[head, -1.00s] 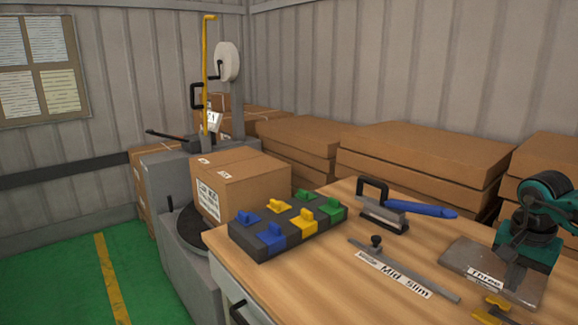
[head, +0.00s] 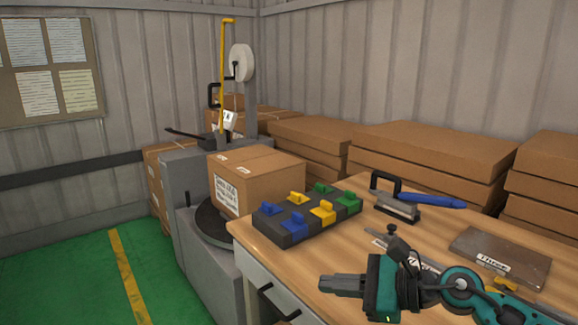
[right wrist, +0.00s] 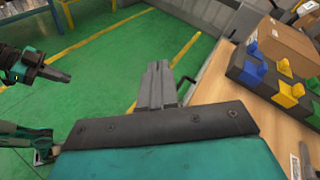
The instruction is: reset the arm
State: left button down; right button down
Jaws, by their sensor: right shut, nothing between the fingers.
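My right gripper (head: 340,285) is in front of the wooden table's near edge in the head view, fingers pointing left. It is shut and empty. In the right wrist view its fingers (right wrist: 157,85) are together, with green floor behind them. My left gripper (right wrist: 57,75) shows at the left edge of the right wrist view, small, fingers pointing right; I cannot tell whether it is open or shut. It is out of the head view.
The table (head: 345,245) bears a block with coloured clips (head: 308,213), a blue-handled tool (head: 425,200) and a labelled metal plate (head: 500,258). A carton (head: 257,180) sits on a turntable machine. Green floor (head: 60,270) is clear at left.

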notch_tip(320, 180, up, 6)
jog(key=m+t, duration=0.9)
jog(key=m, duration=0.7)
jog(key=s+d+f+m+h, duration=0.3)
jog(key=d+f+m+h, duration=0.35)
jog(key=m, duration=0.65)
jog(key=s+d+f+m+h, duration=0.3)
jog(key=d+f+m+h, duration=0.35)
jog(key=m, duration=0.65)
jog(key=s+f+m+g, duration=0.5)
jog(key=s+g, duration=0.1)
jog(key=s, duration=0.4)
jog(key=s+f+m+g, duration=0.5)
jog(key=s+g, duration=0.1)
jog(key=s, duration=0.4)
jog(key=w+a+f+t+y+p, duration=0.1)
jog(key=w+a+f+t+p, duration=0.1)
jog(key=w+f+t, duration=0.4)
jog(key=shift+w+a+n+t, duration=0.3)
jog(key=shift+w+a+t, duration=0.25)
jog(key=shift+t, duration=0.25)
